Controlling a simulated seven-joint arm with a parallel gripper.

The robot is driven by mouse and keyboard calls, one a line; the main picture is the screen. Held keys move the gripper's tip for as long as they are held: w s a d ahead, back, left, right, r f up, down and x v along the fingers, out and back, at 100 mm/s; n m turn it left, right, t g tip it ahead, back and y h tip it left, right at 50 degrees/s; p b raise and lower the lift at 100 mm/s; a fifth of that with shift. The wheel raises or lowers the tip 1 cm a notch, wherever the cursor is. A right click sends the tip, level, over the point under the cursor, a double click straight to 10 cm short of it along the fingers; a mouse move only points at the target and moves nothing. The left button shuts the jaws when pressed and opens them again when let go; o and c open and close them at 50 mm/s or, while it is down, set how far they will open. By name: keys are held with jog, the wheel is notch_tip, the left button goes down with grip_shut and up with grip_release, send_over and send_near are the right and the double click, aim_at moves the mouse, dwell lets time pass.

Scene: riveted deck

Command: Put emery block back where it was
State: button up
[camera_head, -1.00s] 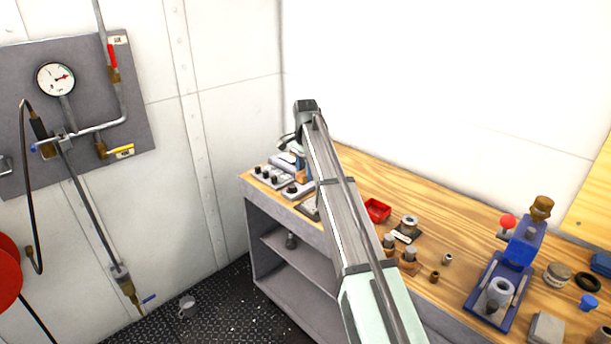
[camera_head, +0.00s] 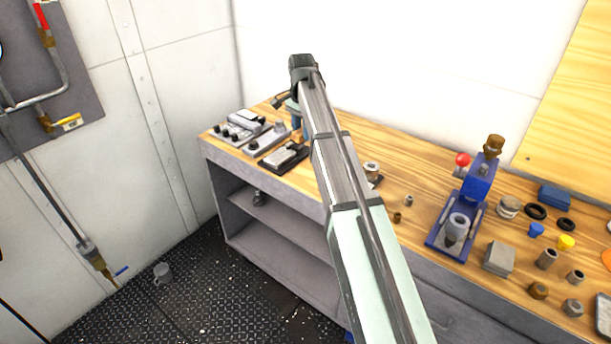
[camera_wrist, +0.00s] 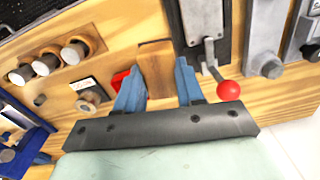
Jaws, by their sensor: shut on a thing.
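A plain tan-brown block, apparently the emery block (camera_wrist: 155,58), is between the blue fingers of my gripper (camera_wrist: 157,68) in the wrist view. The fingers are shut on its sides, and the wooden bench top shows around it. In the head view my gripper (camera_head: 294,112) is over the back left part of the workbench (camera_head: 345,120), largely hidden by my arm. A small brown patch of the block (camera_head: 304,132) shows beside it. I cannot tell whether the block touches the bench.
A lever fixture with a red ball (camera_wrist: 228,90) stands close right of the fingers in the wrist view. A red bin (camera_wrist: 121,78) is close on the left. Grey fixtures (camera_head: 240,127) fill the bench's left end. A blue press (camera_head: 470,195) stands farther right.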

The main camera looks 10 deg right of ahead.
send_over(308, 177)
jog(key=f+n, duration=0.1)
jog(key=f, duration=0.1)
jog(key=shift+w+f, duration=0.1)
jog(key=shift+f, duration=4.4)
jog(key=shift+f, duration=0.15)
jog(key=o, duration=1.1)
notch_tip(308, 177, up, 12)
jog(key=shift+r, duration=0.2)
